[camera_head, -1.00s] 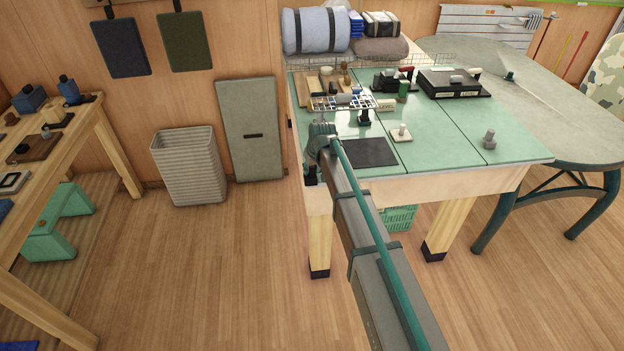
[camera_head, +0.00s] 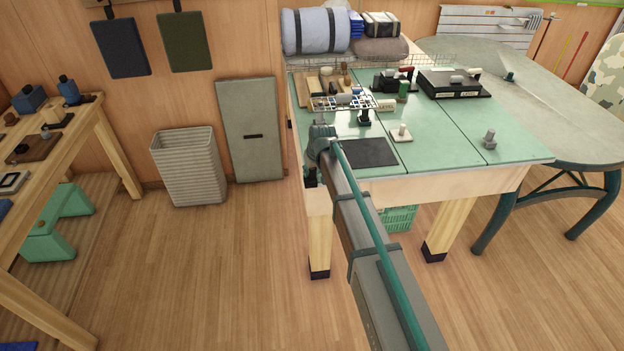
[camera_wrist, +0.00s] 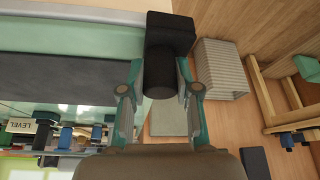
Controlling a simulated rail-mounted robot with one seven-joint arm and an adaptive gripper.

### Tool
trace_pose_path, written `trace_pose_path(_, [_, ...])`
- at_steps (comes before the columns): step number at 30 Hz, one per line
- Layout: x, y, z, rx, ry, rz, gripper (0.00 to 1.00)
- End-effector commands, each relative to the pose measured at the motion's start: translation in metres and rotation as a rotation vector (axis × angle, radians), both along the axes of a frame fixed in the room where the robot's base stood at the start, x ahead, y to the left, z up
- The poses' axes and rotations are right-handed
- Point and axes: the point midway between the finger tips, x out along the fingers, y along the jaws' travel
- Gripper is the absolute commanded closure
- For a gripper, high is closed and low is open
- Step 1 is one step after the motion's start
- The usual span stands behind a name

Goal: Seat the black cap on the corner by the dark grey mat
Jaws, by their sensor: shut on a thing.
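The black cap (camera_wrist: 170,34) is a dark block with a round black knob, at the table corner in the wrist view. My gripper (camera_wrist: 160,76) is shut on the knob, with a finger on each side. In the head view the black cap (camera_head: 310,177) shows as a small dark shape at the table's near left corner, mostly hidden by my arm. The dark grey mat (camera_head: 369,152) lies flat on the green tabletop, just right of that corner. I cannot tell whether the cap touches the corner or is fully down on it.
The green-topped table (camera_head: 440,150) holds a wire rack (camera_head: 343,102), a black-based post (camera_head: 364,117), a pale knobbed block (camera_head: 401,134) and a grey knobbed piece (camera_head: 489,140). A ribbed basket (camera_head: 188,168) stands on the floor to the left. The floor between is clear.

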Motion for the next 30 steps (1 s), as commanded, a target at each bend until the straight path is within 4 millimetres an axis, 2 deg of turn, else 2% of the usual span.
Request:
trace_pose_path(5, [0.000,0.000,-0.001,-0.001,0.002,0.000,1.00])
trace_pose_path(6, [0.000,0.000,-0.001,-0.001,0.002,0.000,0.62])
trace_pose_path(10, [0.000,0.000,-0.001,-0.001,0.002,0.000,0.40])
trace_pose_path(24, [0.000,0.000,0.000,0.000,0.001,0.000,0.39])
trace_pose_path(30, [-0.006,-0.003,0.014,0.000,0.001,0.000,0.39])
